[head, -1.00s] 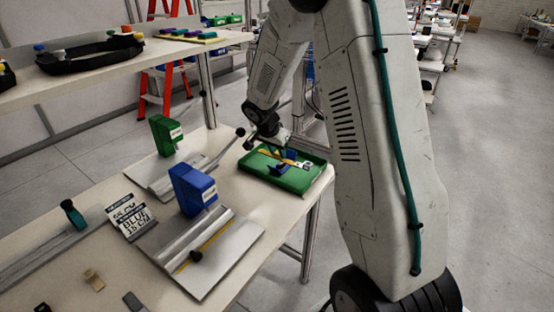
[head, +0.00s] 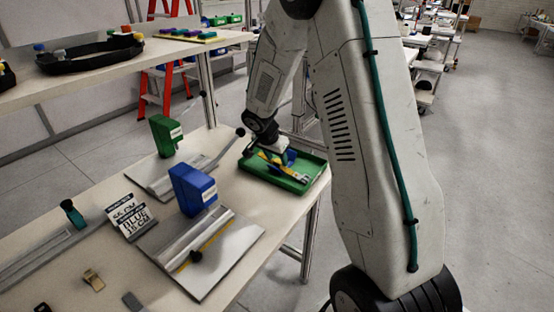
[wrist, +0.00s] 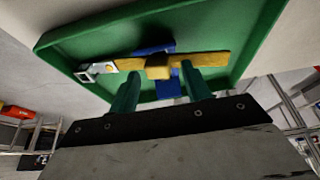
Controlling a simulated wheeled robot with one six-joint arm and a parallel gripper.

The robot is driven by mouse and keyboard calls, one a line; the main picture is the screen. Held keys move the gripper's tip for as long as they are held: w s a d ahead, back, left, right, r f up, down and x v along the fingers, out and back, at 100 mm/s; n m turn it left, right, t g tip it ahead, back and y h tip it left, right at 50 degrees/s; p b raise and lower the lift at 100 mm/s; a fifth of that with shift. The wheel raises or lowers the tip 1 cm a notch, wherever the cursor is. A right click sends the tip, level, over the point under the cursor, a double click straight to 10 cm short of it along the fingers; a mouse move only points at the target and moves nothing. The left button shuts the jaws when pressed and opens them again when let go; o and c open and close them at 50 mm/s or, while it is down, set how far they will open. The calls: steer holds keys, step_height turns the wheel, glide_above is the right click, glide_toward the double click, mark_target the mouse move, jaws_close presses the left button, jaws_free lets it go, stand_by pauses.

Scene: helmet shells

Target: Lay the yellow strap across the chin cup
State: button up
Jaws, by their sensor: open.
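The yellow strap (head: 283,168) is at the green tray, its pale metal buckle end (head: 301,178) toward the front right. In the wrist view the strap (wrist: 213,60) crosses in front of the blue chin cup (wrist: 154,48), parts of which show on both sides of it. Whether strap and cup touch is unclear. My gripper (wrist: 160,86) is open, its two teal fingers apart on either side of the strap's thicker yellow middle. In the head view my gripper (head: 262,153) is low over the tray, and hides part of the strap and cup.
The green tray (head: 252,172) has a raised rim and sits at the table's right edge. Left of it stand a blue block (head: 192,188) and a green block (head: 166,135) on metal plates, with a black-knobbed lever (head: 240,132) close to my wrist. A shelf (head: 130,62) is at the back left.

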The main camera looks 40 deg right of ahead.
steer(key=v, duration=1.1)
steer(key=s+a+r+n+y, duration=0.1)
steer(key=s+a+r+n, duration=0.2)
steer(key=s+r, duration=0.3)
steer(key=s+a+r+n, duration=0.3)
steer(key=s+a+r, duration=0.15)
steer(key=s, duration=0.45)
steer(key=s+a+r+n+y, duration=0.1)
steer(key=s+a+n, duration=0.2)
steer(key=s, duration=0.6)
steer(key=s+a+r+n+y, duration=0.1)
steer(key=s+a+n, duration=0.3)
steer(key=s, duration=0.5)
steer(key=shift+s+n+y, duration=0.35)
steer(key=shift+n+y, duration=0.15)
steer(key=shift+y, duration=0.1)
steer(key=shift+a, duration=0.15)
